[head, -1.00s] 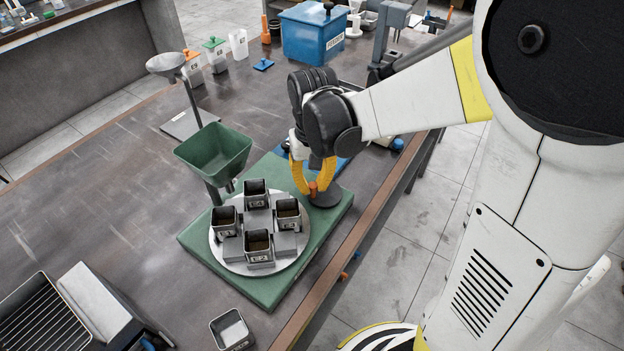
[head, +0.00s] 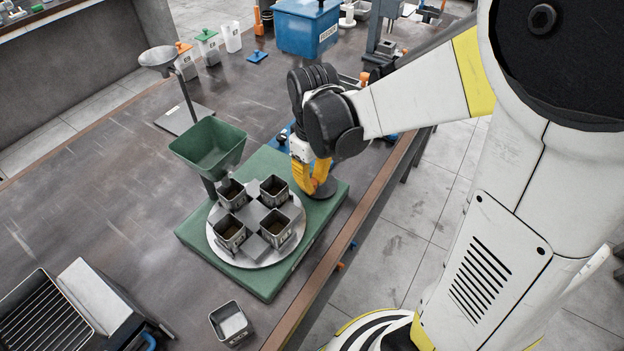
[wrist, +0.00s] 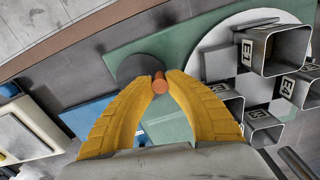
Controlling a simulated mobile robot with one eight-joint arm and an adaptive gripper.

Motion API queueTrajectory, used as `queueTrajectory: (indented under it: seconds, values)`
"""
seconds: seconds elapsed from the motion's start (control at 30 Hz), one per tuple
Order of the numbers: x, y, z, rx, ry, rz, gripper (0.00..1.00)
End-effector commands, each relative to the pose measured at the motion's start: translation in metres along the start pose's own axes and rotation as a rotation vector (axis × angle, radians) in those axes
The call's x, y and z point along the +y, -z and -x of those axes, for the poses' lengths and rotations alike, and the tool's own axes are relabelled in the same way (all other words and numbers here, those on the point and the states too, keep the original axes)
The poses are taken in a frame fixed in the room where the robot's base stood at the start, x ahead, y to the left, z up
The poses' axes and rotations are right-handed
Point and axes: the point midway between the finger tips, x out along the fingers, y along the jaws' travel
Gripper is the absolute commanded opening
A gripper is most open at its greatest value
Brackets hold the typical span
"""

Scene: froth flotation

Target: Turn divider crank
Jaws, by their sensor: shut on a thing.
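The divider stands on a green base (head: 187,236). Its round silver turntable (head: 222,251) carries several square metal cups, including a front one (head: 277,229), under a green hopper (head: 208,143). The crank is a dark disc (wrist: 137,68) with an upright orange knob (wrist: 160,82), beside the turntable on the same base. My gripper (wrist: 160,77) has yellow fingers that are closed around the orange knob.
A loose square cup (head: 231,324) stands near the table's front edge. A blue bin (head: 308,30) is at the back.

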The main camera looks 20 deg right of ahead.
Motion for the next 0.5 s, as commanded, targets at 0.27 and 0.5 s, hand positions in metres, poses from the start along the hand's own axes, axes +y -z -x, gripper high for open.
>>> queueTrajectory:
  seconds: [0.27, 0.5]
  values:
    - [-0.0001, -0.0002, -0.0002, 0.000, 0.000, 0.003, 0.00]
    - [0.0000, -0.0001, -0.0001, 0.000, 0.000, 0.003, 0.41]
